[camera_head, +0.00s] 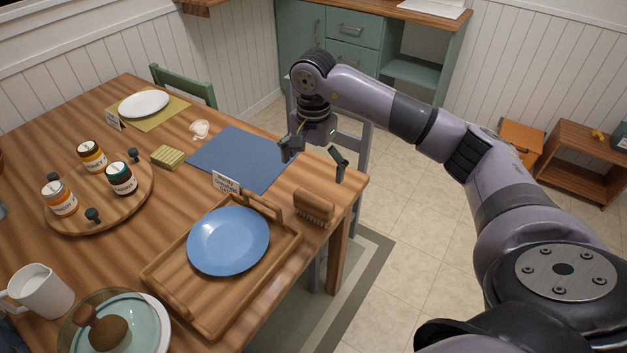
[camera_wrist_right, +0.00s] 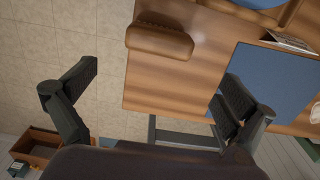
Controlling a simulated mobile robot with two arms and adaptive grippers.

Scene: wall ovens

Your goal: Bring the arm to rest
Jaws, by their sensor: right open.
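My right gripper (camera_head: 313,162) is open and empty above the right edge of the wooden table, near the corner of the blue placemat (camera_head: 240,157). In the right wrist view my right gripper (camera_wrist_right: 150,105) has its fingers spread wide with nothing between them. The table corner and floor lie below it. A wooden brush (camera_head: 313,207) sits on the table just in front of the gripper, apart from it; it also shows in the right wrist view (camera_wrist_right: 160,40). My right arm reaches in from the right. My left gripper is not in view.
A wooden tray (camera_head: 171,284) with a blue plate (camera_head: 228,240) stands at the table's front. A round board (camera_head: 60,222) with jars is at left. A mug (camera_head: 42,292) and a lidded dish (camera_head: 135,332) stand at front left. A chair (camera_head: 358,130) stands behind the gripper.

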